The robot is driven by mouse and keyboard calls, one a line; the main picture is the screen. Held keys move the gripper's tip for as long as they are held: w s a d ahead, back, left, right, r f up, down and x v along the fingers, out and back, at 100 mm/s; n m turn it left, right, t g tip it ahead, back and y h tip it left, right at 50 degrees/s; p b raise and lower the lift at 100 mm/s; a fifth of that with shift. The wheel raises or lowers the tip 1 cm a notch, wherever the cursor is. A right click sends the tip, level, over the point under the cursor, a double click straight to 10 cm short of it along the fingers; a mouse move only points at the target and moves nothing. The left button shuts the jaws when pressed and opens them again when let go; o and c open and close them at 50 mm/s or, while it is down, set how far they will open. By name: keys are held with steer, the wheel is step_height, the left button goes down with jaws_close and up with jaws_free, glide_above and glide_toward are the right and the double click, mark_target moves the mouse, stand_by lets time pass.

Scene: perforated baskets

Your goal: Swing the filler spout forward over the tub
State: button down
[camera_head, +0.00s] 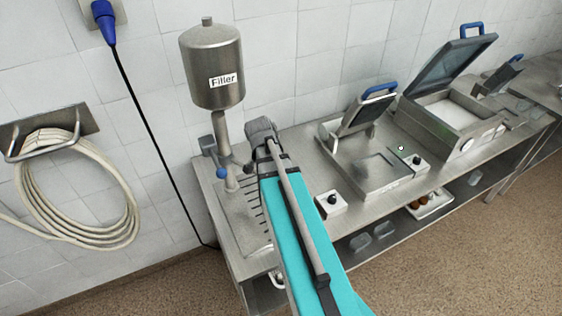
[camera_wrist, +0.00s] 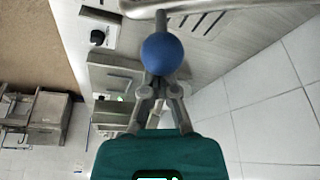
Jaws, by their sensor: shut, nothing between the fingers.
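The steel filler (camera_head: 212,68), a cylinder labelled "Filler", stands on an upright pipe at the bench's left end. A blue ball knob (camera_head: 222,173) sits low beside its pipe. In the wrist view a blue ball (camera_wrist: 163,52) on a grey rod lies right at my fingertips and covers part of them. My gripper (camera_wrist: 161,80) is shut with nothing between its fingers; whether it touches the ball I cannot tell. In the head view my arm partly hides the gripper and the area right of the pipe. I cannot make out the spout's outlet or a tub clearly.
A slotted drain area (camera_head: 250,205) lies below the filler. A small control box (camera_head: 331,203) and open-lidded appliances (camera_head: 452,115) stand along the bench to the right. A coiled hose (camera_head: 75,200) and a blue plug with a black cable (camera_head: 104,20) hang on the left wall.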

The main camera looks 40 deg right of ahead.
steer(key=shift+s+a+f, duration=0.15)
steer(key=shift+s+a, duration=0.1)
steer(key=shift+s, duration=0.15)
step_height(320, 180, up, 9)
steer(key=d+p, duration=0.1)
steer(key=p, duration=0.7)
steer(key=shift+w+d+p, duration=0.2)
steer(key=shift+w+p, duration=0.2)
stand_by(1.0)
